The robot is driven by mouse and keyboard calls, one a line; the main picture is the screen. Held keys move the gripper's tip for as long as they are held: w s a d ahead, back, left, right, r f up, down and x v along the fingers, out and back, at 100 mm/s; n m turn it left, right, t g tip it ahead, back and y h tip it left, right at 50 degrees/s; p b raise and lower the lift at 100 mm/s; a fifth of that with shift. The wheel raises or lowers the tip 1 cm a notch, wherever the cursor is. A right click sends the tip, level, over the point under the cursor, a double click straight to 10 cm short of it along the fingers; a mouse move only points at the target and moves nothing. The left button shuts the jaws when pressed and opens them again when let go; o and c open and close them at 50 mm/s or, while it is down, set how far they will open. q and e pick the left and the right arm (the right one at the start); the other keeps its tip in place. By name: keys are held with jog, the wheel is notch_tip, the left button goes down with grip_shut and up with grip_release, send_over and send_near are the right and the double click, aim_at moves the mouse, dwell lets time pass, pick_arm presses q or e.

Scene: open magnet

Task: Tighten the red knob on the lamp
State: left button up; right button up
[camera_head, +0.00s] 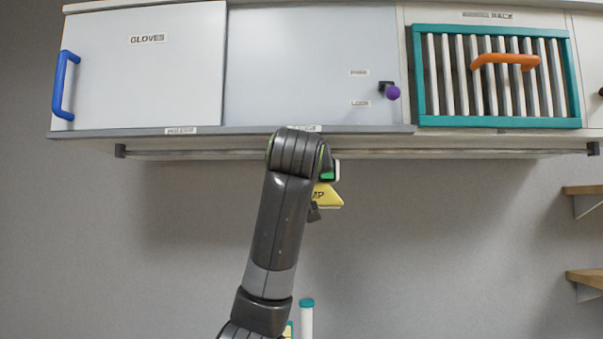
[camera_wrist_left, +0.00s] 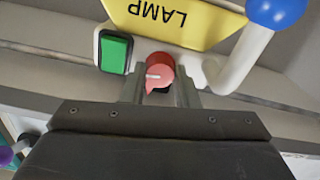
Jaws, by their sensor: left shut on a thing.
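The red knob (camera_wrist_left: 158,69) is on the lamp's pale body in the left wrist view, with a white mark on its face. My left gripper (camera_wrist_left: 162,88) has its two fingers on either side of the knob and is shut on it. The lamp's yellow part (camera_wrist_left: 178,20), lettered LAMP, lies just beyond the knob. In the head view the yellow lamp (camera_head: 329,198) hangs below the cabinet, partly behind my left arm, which hides the knob and my left gripper's fingers. My right gripper is not in view.
A green switch (camera_wrist_left: 116,52) sits left of the knob. A white arm with a blue ball (camera_wrist_left: 276,10) stands to its right. Above are a GLOVES door with a blue handle (camera_head: 64,84), a purple knob (camera_head: 392,93) and a slatted rack (camera_head: 419,75). Shelves (camera_head: 588,190) are at right.

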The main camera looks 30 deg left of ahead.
pick_arm(q)
jog(key=shift+f+m, duration=0.2)
jog(key=shift+m, duration=0.7)
jog(key=o, duration=1)
jog(key=shift+r, duration=0.15)
jog(key=shift+s, duration=0.1)
